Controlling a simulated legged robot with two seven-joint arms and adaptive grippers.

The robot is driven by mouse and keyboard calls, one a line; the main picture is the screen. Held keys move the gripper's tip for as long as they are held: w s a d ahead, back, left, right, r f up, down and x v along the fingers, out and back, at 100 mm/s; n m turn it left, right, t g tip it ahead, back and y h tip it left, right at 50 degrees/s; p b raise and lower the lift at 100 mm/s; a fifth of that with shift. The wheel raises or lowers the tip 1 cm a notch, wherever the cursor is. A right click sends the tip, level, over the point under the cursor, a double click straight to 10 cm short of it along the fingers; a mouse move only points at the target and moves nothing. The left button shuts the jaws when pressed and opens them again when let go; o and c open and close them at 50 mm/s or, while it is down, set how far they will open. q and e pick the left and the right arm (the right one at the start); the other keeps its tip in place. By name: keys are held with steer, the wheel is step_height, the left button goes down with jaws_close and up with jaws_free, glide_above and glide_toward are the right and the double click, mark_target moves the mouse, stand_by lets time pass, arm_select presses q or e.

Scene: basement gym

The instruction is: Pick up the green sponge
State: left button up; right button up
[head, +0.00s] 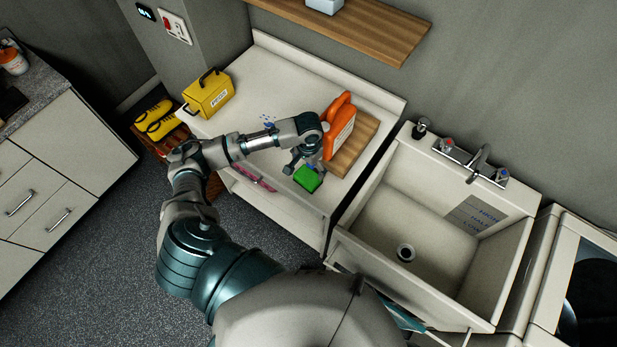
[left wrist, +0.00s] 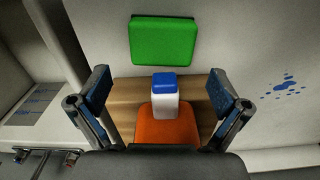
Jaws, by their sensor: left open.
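The green sponge (head: 308,178) lies on the white countertop near its front edge, just left of the wooden board's near end. In the left wrist view the green sponge (left wrist: 163,41) is flat and whole, beyond the fingertips. My left gripper (head: 303,161) is above the counter, just behind the sponge in the head view and apart from it. In the left wrist view my left gripper (left wrist: 160,88) has its fingers spread wide with nothing held. My right gripper is not in view.
An orange container (head: 340,126) stands on the wooden board (head: 357,147), close to my left gripper. A white piece with a blue top (left wrist: 165,92) shows between the fingers. A yellow box (head: 208,94) stands farther left; the sink (head: 420,225) is at right.

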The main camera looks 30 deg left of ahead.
mark_target(308, 176)
arm_select(q)
steer(key=shift+w+a+f, duration=0.1)
steer(key=shift+a+f, duration=0.05)
steer(key=shift+f, duration=0.65)
step_height(308, 176, down, 4)
steer(key=shift+a+f+p, duration=0.1)
steer(key=shift+f+p, duration=0.15)
steer(key=shift+p, duration=0.15)
steer(key=shift+f, duration=0.3)
steer(key=c, duration=0.6)
